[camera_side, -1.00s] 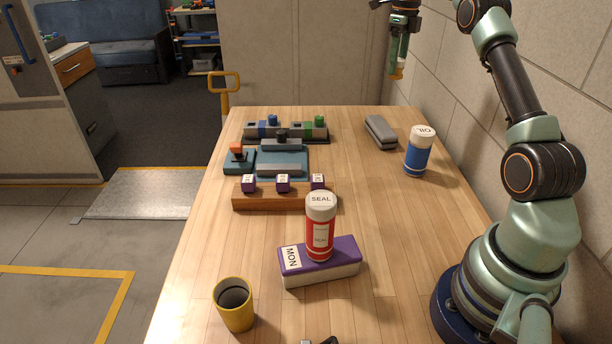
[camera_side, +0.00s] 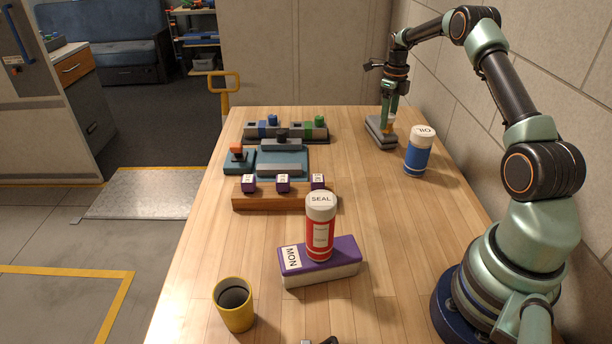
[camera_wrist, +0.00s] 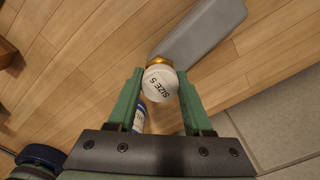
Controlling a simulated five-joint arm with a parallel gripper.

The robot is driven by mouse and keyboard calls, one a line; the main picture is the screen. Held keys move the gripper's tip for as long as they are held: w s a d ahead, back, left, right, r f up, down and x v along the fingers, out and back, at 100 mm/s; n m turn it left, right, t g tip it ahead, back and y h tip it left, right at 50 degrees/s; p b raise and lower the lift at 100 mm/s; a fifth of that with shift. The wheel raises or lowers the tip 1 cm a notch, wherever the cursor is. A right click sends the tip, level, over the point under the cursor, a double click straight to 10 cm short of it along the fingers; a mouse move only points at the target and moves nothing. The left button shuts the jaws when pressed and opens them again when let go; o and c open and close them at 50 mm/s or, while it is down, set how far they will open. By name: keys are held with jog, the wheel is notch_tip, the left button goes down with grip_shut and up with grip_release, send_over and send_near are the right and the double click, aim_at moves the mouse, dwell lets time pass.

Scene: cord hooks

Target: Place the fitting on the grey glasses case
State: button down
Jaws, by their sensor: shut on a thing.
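The fitting (camera_wrist: 161,82) has a white cap marked "SIZE 5" and a brass collar. My gripper (camera_wrist: 161,84) is shut on it, with the fitting between the green fingertips. In the side view, my gripper (camera_side: 389,120) points down at the grey glasses case (camera_side: 380,139), and the fitting shows as a small yellowish patch at its tip. In the wrist view, the case (camera_wrist: 203,32) lies just beyond the fitting, up and to the right, with its near end beside the brass collar. I cannot tell whether the fitting touches the case.
A blue OIL bottle (camera_side: 418,155) stands close to the case, to its right and nearer the camera. A red SEAL bottle (camera_side: 320,230) stands on or against a purple box (camera_side: 340,262). A yellow cup (camera_side: 234,308) stands at the front.

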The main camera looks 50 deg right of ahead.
jog(key=shift+f, duration=0.65)
jog(key=shift+c, duration=1.5)
grip_release()
jog(key=shift+f, duration=0.15)
